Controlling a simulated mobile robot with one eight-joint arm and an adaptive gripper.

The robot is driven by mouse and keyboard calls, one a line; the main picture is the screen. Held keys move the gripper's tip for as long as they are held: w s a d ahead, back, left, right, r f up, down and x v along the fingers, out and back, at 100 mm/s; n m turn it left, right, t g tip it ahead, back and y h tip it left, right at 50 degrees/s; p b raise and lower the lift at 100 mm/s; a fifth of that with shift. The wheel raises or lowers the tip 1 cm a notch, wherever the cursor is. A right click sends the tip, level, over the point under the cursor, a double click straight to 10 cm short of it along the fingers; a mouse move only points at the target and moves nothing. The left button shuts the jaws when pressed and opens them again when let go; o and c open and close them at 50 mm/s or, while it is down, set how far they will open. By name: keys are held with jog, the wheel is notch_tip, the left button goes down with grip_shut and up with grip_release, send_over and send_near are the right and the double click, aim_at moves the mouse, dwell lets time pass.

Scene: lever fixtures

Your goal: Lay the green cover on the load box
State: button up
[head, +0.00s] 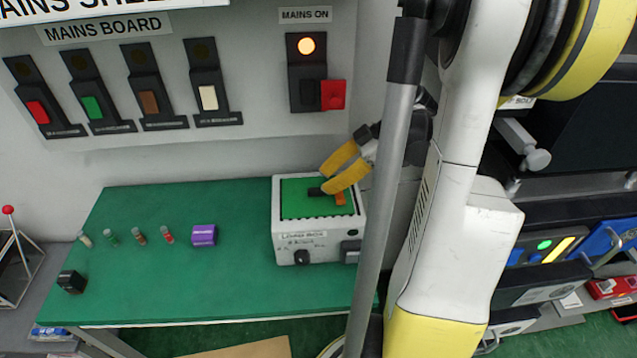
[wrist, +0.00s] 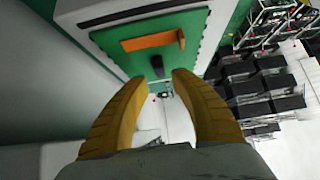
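The load box (head: 296,247) is a white box at the right end of the green table. The green cover (head: 298,203) lies on its top, with a dark knob (head: 316,191) and an orange strip (head: 340,199) on it. In the wrist view the cover (wrist: 190,55) shows a toothed edge, with the knob (wrist: 157,65) and orange strip (wrist: 150,41). Whether it is fully seated I cannot tell. My gripper (head: 330,180) has yellow fingers, spread apart and empty, close over the cover. In the wrist view my gripper (wrist: 158,80) is open, with the knob beyond the gap between its fingertips.
Several small fuses (head: 138,235), a purple block (head: 204,235) and a black block (head: 71,281) stand on the green table (head: 230,285). Behind is the mains board (head: 130,80) with coloured switches and a lit lamp (head: 306,46). Dark equipment (head: 560,150) stands at right.

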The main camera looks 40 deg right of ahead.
jog(key=v, duration=0.3)
jog(key=shift+s+d+r+p, duration=0.1)
jog(key=shift+d+r+p, duration=0.05)
jog(key=shift+r+p, duration=0.15)
jog(key=shift+f, duration=0.1)
